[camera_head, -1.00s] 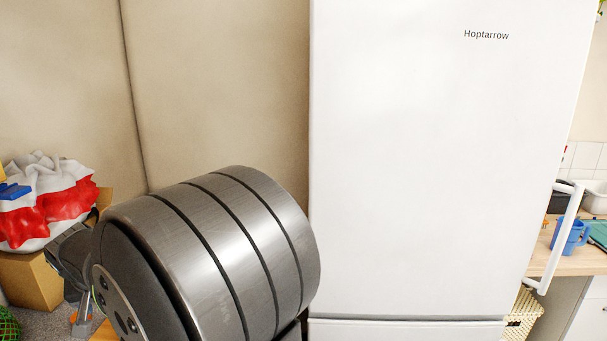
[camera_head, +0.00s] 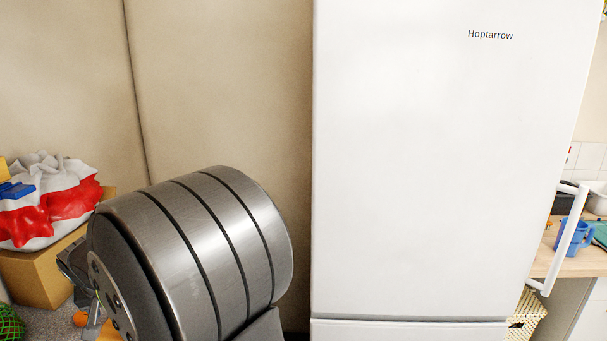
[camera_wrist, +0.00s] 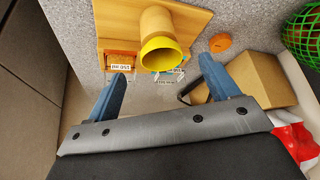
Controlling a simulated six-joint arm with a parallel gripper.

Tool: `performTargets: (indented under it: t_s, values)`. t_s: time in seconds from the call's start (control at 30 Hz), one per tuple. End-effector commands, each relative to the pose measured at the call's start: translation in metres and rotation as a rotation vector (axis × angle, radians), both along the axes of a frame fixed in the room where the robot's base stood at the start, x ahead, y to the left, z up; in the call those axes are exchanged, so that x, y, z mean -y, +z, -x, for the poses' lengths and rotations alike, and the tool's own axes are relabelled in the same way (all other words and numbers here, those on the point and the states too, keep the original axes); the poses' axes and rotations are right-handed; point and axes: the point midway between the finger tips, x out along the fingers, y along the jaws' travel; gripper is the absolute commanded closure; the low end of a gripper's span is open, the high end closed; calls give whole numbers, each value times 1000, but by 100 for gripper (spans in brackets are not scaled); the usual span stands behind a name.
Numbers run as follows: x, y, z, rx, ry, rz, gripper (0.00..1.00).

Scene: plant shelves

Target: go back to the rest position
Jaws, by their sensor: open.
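My gripper (camera_wrist: 165,82) shows in the wrist view with its two blue-grey fingers spread wide apart. It is open, with nothing held between the fingers. Beyond the fingers, a brown cylinder with a yellow rim (camera_wrist: 160,55) stands on a wooden surface (camera_wrist: 118,22). In the head view, my large metallic arm link fills the lower left and hides most of what lies behind it. A small dark part of my gripper end shows at its left edge.
A white fridge (camera_head: 420,170) stands right of my arm. A cardboard box (camera_head: 40,275) carries a red and white bag (camera_head: 50,205) at the left. An orange round thing (camera_wrist: 220,43) and a green netted ball (camera_wrist: 302,38) lie on the grey floor.

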Motion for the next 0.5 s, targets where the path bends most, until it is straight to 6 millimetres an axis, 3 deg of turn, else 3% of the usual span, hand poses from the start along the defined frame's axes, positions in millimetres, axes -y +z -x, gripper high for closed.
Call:
performTargets:
  t_s: [0.3, 0.5]
  values:
    - [-14, -53, -24, -2, -1, 1, 20]
    - [-15, -22, -25, 2, -1, -3, 20]
